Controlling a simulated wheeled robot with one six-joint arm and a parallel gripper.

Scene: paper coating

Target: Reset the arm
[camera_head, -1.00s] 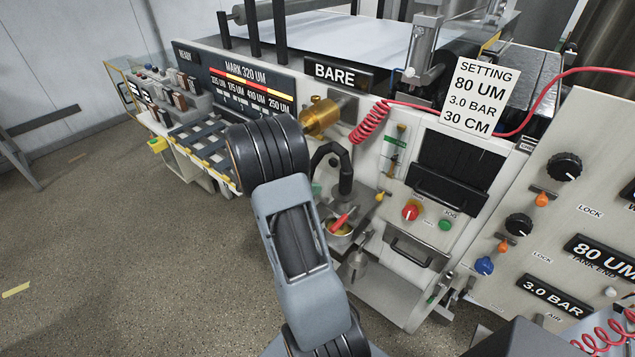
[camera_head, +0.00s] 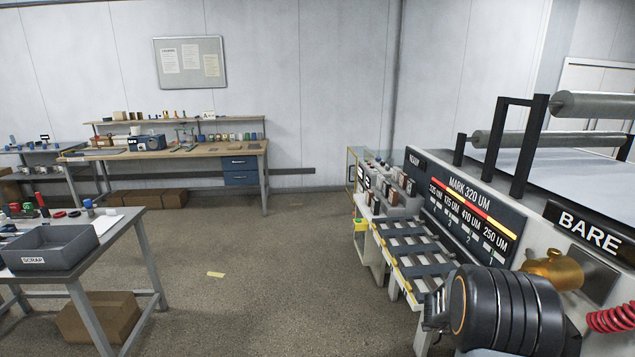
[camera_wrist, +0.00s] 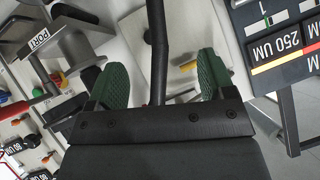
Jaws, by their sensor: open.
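My gripper (camera_wrist: 158,90) shows in the wrist view with its two green ribbed finger pads spread wide apart. Nothing is held between the pads. A dark upright post or pipe stands behind the gap between them. In the head view only a dark joint of my arm shows at the bottom right, in front of the coating machine (camera_head: 567,205); the gripper itself is not clearly seen there. The machine's front panel (camera_wrist: 262,60) appears turned over in the wrist view, with part of the "250 UM" marking readable.
The "BARE" sign (camera_head: 588,230) and slatted rack (camera_head: 408,245) lie close to my arm. A table (camera_head: 130,225) with a scrap bin (camera_head: 45,250) stands left. A workbench (camera_head: 190,150) is along the back wall.

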